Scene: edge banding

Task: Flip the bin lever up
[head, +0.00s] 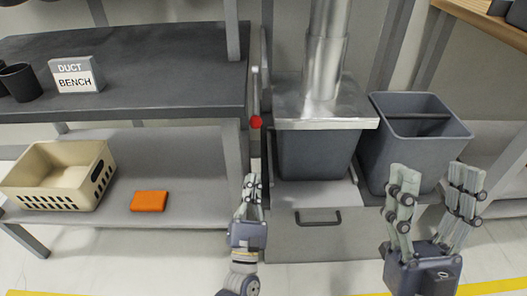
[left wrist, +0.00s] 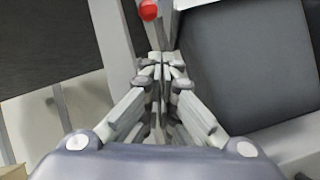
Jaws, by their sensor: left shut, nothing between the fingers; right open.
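The bin lever shows as a thin upright grey bar (head: 256,96) with a red knob (head: 256,122), between the bench and the covered bin. The red knob also shows at the top of the left wrist view (left wrist: 149,10). My left gripper (head: 252,180) is shut and empty, with its fingertips below the red knob and apart from it in the head view. The covered grey bin (head: 315,153) stands under a metal hood (head: 325,105) with a duct pipe. My right gripper (head: 436,172) is open and empty in front of the open grey bin (head: 412,145).
A dark bench (head: 150,100) with a "DUCT BENCH" sign (head: 77,75) and dark cups (head: 20,82) stands left. Its lower shelf holds a beige basket (head: 60,178) and an orange block (head: 149,201). A cabinet with a handle (head: 318,218) is below the covered bin.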

